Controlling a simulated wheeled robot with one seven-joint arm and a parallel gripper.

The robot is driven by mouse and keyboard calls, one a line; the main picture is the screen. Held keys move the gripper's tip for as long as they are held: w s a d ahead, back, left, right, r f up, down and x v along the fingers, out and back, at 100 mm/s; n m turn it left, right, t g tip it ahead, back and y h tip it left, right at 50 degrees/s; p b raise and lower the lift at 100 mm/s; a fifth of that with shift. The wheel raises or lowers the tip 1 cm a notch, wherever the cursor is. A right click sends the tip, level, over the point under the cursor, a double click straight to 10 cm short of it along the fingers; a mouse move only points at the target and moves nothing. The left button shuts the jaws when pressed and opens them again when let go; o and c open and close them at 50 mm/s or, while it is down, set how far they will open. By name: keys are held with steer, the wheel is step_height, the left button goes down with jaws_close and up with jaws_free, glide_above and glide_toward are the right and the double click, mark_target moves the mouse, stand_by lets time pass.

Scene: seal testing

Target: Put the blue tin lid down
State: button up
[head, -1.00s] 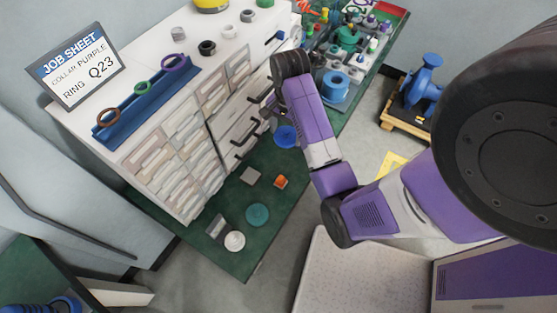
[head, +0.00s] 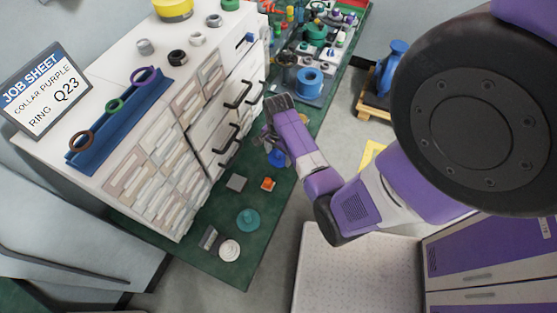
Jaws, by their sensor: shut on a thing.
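The blue tin lid (head: 277,159) shows just below my gripper (head: 271,143), over the green mat (head: 215,258) in front of the drawer cabinet. My gripper is shut on the lid. The lid looks tilted. My purple forearm and wrist hide part of the gripper, so the fingertips show poorly. I cannot tell whether the lid touches the mat.
On the mat lie a grey square (head: 236,183), an orange piece (head: 268,184), a teal disc (head: 248,220) and a white round part (head: 229,250). Bare mat lies between the pieces.

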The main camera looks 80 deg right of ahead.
mark_target(279, 160)
steer(key=shift+f, duration=2.1)
steer(key=shift+f+b, duration=0.15)
steer(key=shift+b, duration=0.15)
steer(key=o, duration=1.3)
